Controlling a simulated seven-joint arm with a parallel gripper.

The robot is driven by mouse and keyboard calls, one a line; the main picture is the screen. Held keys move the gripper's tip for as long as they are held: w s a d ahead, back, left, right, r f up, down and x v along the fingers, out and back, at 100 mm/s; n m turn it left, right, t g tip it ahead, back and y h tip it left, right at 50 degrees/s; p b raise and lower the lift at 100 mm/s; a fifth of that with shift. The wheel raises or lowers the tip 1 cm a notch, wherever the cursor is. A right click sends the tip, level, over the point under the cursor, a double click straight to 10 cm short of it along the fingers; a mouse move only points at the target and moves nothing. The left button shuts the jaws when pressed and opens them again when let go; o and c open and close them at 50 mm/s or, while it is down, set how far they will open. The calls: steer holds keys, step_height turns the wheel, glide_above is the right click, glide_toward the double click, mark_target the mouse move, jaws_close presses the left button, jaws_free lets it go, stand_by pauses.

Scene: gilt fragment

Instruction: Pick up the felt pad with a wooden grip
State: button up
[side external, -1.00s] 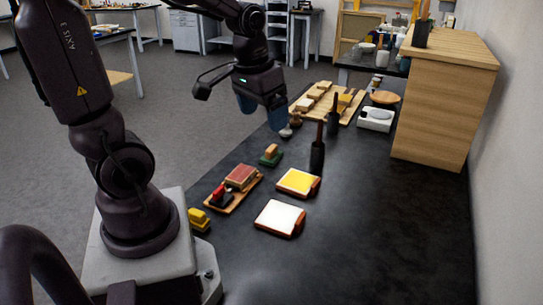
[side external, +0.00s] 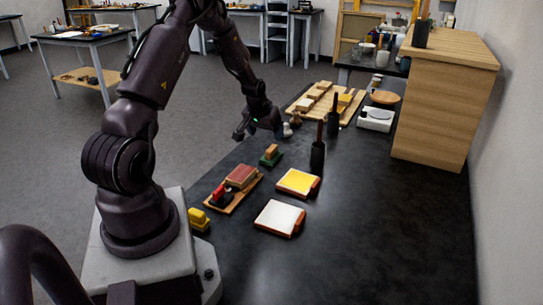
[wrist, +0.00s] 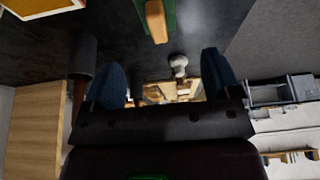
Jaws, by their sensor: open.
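The felt pad with a wooden grip (side external: 271,155) is a small green block with a tan wooden handle. It rests on the black table near its left edge. In the wrist view its wooden grip (wrist: 156,22) shows at the top, cut off by the frame edge, with green on both sides. My gripper (side external: 259,130) hangs beyond the pad in the side view, apart from it and above the table's left edge. In the wrist view my gripper (wrist: 162,68) has its two blue fingers spread, with nothing held between them.
A small pale knobbed tool (side external: 287,131) stands close to my gripper. A wooden tray (side external: 236,190) with blocks, a yellow pad (side external: 298,181) and a white pad (side external: 279,217) lie nearer. The table's right side is clear.

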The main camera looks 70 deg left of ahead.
mark_target(271, 148)
steer(key=x, duration=0.9)
steer(key=shift+w+f, duration=0.1)
steer(key=shift+f, duration=0.25)
steer(key=c, duration=1)
steer(key=shift+r, duration=0.15)
steer(key=shift+r, duration=0.2)
steer(key=v, duration=0.3)
steer(key=shift+w+r, duration=0.15)
steer(key=shift+r, duration=0.25)
steer(key=s+d+r, duration=0.8)
steer(key=s+d, duration=0.1)
steer(key=shift+d+r, duration=0.3)
steer(key=shift+r, duration=0.1)
